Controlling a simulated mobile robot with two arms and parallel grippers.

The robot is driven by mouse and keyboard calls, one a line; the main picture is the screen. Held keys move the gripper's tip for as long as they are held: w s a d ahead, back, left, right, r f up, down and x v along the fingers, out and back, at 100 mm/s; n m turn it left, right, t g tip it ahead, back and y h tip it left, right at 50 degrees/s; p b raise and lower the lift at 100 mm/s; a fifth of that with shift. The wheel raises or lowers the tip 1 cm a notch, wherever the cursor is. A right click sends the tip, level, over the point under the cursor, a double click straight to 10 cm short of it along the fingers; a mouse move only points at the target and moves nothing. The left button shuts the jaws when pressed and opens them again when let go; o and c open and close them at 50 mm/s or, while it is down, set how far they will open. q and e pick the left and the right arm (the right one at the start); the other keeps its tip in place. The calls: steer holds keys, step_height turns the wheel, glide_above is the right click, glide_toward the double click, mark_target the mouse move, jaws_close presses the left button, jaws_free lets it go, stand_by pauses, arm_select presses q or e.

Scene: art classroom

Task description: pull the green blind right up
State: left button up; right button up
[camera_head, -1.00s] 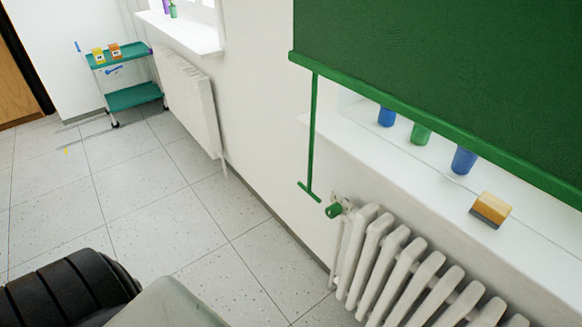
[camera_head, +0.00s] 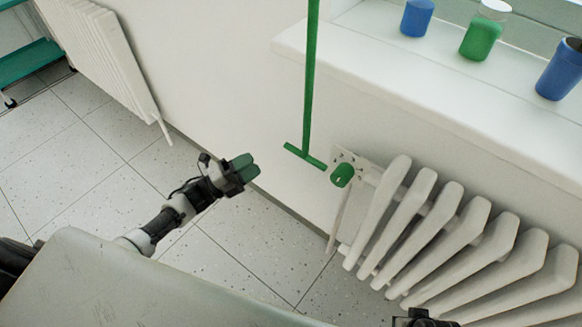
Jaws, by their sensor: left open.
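The blind's green pull rod (camera_head: 310,75) hangs down the wall left of the window sill and ends in a short crossbar (camera_head: 305,157). The green blind cloth is out of the picture now. My left gripper (camera_head: 248,168) has green fingertips and is open and empty. In the picture it is left of the crossbar and a little lower, apart from it. A dark part, probably of my right arm (camera_head: 422,319), shows at the bottom edge; its fingers are hidden.
A white radiator (camera_head: 440,235) with a green valve knob (camera_head: 342,175) stands just right of the crossbar. Blue and green jars stand on the white sill (camera_head: 420,95). Another radiator (camera_head: 100,55) and a green trolley (camera_head: 30,70) are at left. Floor between is clear.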

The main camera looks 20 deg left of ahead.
mark_target(291, 146)
arm_select(q)
steer(key=d+r+m+g+h, duration=0.2)
steer(key=d+r+m, duration=0.1)
steer(key=w+d+r+m+g+h+b, duration=0.1)
steer(key=d+r+m+g+h, duration=0.1)
steer(key=d+r+m, duration=0.1)
steer(key=d+r+m+g+h, duration=0.2)
steer(key=d+r+m+g, duration=0.1)
steer(key=d+m, duration=0.2)
steer(key=shift+w+r+h+b, duration=0.2)
steer(key=shift+r+h+b, duration=0.1)
steer(key=shift+h, duration=0.1)
arm_select(e)
steer(key=shift+r, duration=0.9)
arm_select(q)
steer(key=shift+c, duration=0.2)
jaws_close()
